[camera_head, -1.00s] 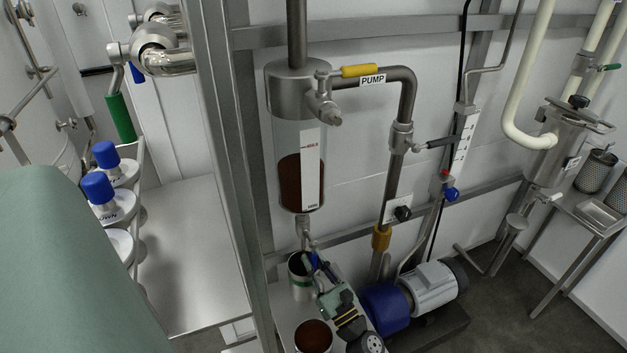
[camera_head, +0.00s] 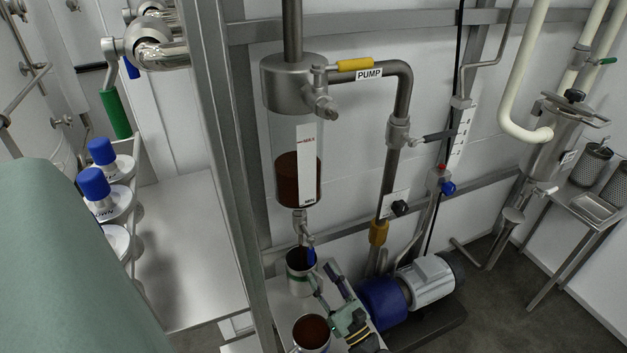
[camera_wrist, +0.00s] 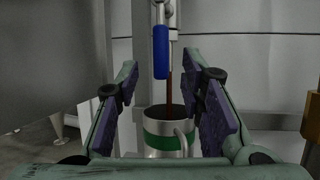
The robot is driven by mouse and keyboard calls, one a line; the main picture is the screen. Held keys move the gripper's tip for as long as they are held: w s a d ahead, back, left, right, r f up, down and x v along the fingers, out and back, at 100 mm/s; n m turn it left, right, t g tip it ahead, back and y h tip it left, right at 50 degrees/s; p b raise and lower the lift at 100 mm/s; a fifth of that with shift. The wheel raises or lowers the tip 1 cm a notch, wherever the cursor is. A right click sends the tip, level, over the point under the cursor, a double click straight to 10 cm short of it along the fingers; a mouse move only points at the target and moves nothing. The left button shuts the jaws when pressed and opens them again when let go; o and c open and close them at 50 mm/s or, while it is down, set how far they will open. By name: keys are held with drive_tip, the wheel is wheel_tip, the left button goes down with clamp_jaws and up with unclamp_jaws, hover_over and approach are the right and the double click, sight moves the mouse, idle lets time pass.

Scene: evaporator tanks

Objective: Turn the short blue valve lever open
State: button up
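The short blue valve lever (camera_wrist: 161,52) hangs straight down beneath the glass vessel (camera_head: 287,125). It shows small in the head view (camera_head: 311,255). A thin brown stream (camera_wrist: 169,92) falls beside it into a steel mug with a green band (camera_wrist: 160,140), which stands under the outlet (camera_head: 299,274). My gripper (camera_wrist: 162,88) is open and empty, its two fingers spread wide. In the wrist view the lever and mug appear between the fingers, farther off and apart from them. In the head view my gripper (camera_head: 330,286) is right of and in front of the mug.
A second mug of brown liquid (camera_head: 311,334) stands close by my gripper at the front. The blue and grey pump motor (camera_head: 425,282) is to the right. A steel frame post (camera_head: 227,150) rises on the left. A yellow-handled valve labelled PUMP (camera_head: 355,64) is above.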

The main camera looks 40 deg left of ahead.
drive_tip(key=v, duration=0.5)
drive_tip(key=shift+s+d+f, duration=0.1)
drive_tip(key=shift+d, duration=0.25)
drive_tip(key=shift+d, duration=0.1)
